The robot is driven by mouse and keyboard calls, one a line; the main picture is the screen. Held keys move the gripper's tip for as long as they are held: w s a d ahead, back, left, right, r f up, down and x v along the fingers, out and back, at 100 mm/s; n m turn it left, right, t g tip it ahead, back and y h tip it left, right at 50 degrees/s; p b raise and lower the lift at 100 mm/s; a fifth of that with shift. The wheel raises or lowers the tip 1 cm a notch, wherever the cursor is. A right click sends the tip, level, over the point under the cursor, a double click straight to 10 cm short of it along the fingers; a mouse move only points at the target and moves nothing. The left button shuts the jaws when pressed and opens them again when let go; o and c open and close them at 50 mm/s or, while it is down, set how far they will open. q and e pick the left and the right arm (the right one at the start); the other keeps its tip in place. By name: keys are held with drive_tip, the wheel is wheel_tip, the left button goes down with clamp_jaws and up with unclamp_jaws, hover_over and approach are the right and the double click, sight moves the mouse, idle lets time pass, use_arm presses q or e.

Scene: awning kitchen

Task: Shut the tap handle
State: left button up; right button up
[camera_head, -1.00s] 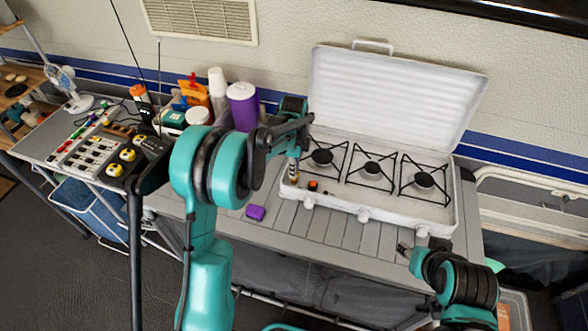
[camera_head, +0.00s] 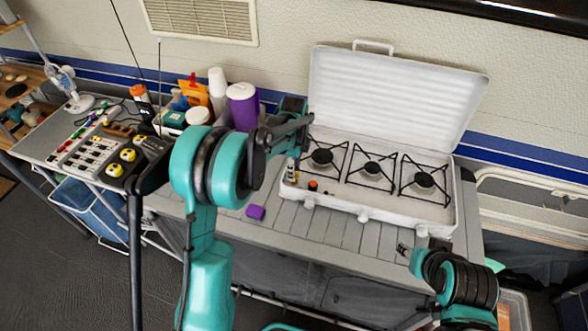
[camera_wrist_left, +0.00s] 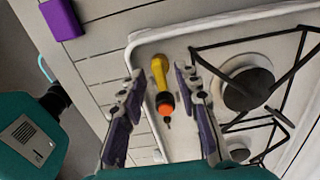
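A yellow tap handle (camera_wrist_left: 159,72) with a black ring and an orange end (camera_wrist_left: 165,105) lies at the corner of the white stove tray in the left wrist view. In the head view its orange end (camera_head: 313,185) shows small at the stove's left front corner. My left gripper (camera_wrist_left: 160,76) is open, with one finger on each side of the handle and gaps visible. In the head view the left gripper (camera_head: 292,168) is small and partly hidden by my arm. My right gripper (camera_head: 404,249) is at the table's front edge; its fingers are too small to read.
The white camping stove (camera_head: 350,205) has its lid (camera_head: 395,95) raised and several black burner grates. A purple block (camera_head: 256,212) lies on the slatted table in front. A purple container (camera_head: 242,105) and other items stand behind my left arm. The table front is mostly clear.

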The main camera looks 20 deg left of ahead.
use_arm(q)
drive_tip(key=shift+r, duration=0.1)
wheel_tip(320, 180, up, 12)
idle(0.5)
drive_tip(key=s+r+n+t+b, duration=0.1)
drive_tip(key=s+r+n+t, duration=0.3)
drive_tip(key=s+n, duration=0.85)
drive_tip(key=s+f+n+t+b, duration=0.1)
drive_tip(key=s+f+n+t, duration=0.2)
drive_tip(key=s, duration=1)
wheel_tip(320, 180, down, 3)
drive_tip(key=n, duration=0.3)
drive_tip(key=shift+s+r, duration=0.15)
drive_tip(key=shift+s, duration=0.05)
